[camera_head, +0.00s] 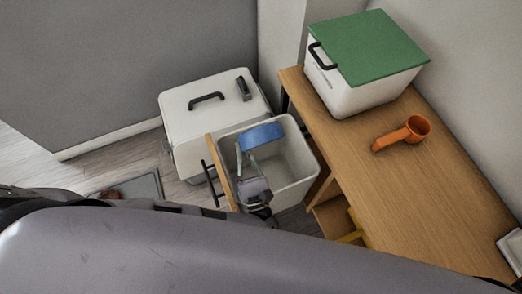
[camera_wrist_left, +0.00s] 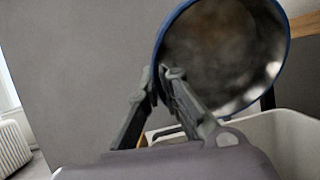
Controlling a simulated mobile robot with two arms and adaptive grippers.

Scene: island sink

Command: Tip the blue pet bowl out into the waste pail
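The blue pet bowl (camera_head: 261,136) is over the open pale waste pail (camera_head: 307,163), strongly tilted, with its blue outside showing in the head view. In the left wrist view the bowl (camera_wrist_left: 225,50) shows its metallic inside, with a blurred brownish patch and a blue rim. My left gripper (camera_head: 246,160) is shut on the bowl's rim; its fingertips (camera_wrist_left: 165,76) meet there. The pail's rim (camera_wrist_left: 285,118) also shows below the bowl in the wrist view. The pail's bottom is partly hidden by my gripper and the bowl. My right gripper is not in view.
A wooden front panel (camera_head: 220,172) with a black handle stands at the pail's left. A white lidded box (camera_head: 190,120) is behind it. A wooden counter (camera_head: 400,190) at right holds a green-lidded container (camera_head: 345,95) and an orange scoop (camera_head: 404,132). A grey tray (camera_head: 145,186) lies on the floor.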

